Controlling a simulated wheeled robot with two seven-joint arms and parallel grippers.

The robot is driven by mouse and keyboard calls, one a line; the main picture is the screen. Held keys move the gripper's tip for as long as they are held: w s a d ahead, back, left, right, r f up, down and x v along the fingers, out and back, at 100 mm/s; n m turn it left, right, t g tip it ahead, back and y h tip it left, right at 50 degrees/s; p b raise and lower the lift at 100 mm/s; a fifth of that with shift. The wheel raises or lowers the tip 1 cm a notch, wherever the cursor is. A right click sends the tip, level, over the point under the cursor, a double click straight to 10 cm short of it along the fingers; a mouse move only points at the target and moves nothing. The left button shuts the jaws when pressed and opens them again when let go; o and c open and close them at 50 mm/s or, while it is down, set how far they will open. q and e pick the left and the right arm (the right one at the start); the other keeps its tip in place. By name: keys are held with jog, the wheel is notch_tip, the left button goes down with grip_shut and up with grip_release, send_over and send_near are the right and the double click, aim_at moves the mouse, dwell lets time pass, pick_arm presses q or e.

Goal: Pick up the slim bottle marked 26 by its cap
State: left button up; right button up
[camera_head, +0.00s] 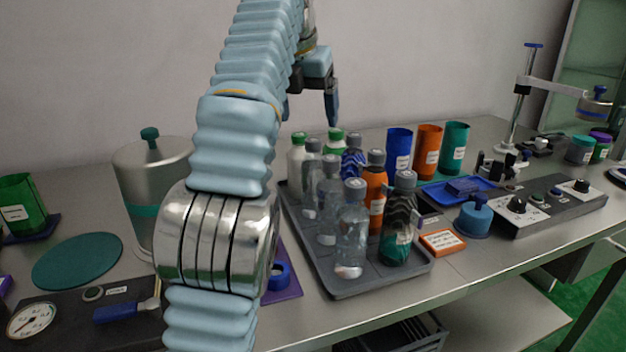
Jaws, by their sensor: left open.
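Several slim bottles stand upright on a dark grey tray (405,275). Near the front are a clear bottle (350,238) and a dark patterned bottle with green below (398,225), both grey-capped. Behind them are an orange bottle (375,190), more clear bottles (328,200), a blue striped bottle (352,160), and white (296,158) and green (334,142) bottles with green caps. No number is readable, so I cannot tell which is 26. My left gripper (311,105) is open and empty, above the back of the tray. My right gripper is out of view.
Blue (398,148), orange (427,148) and teal (455,146) cups stand behind a blue tray (462,188). A steel canister (150,175) stands left of my arm. A control box (550,205) and a post stand (515,105) are at right. My arm hides the tray's left surroundings.

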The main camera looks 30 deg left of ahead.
aim_at(315, 159)
pick_arm(q)
jog(key=x, duration=1.2)
jog(key=shift+a+f, duration=0.15)
jog(key=shift+f, duration=0.15)
grip_shut()
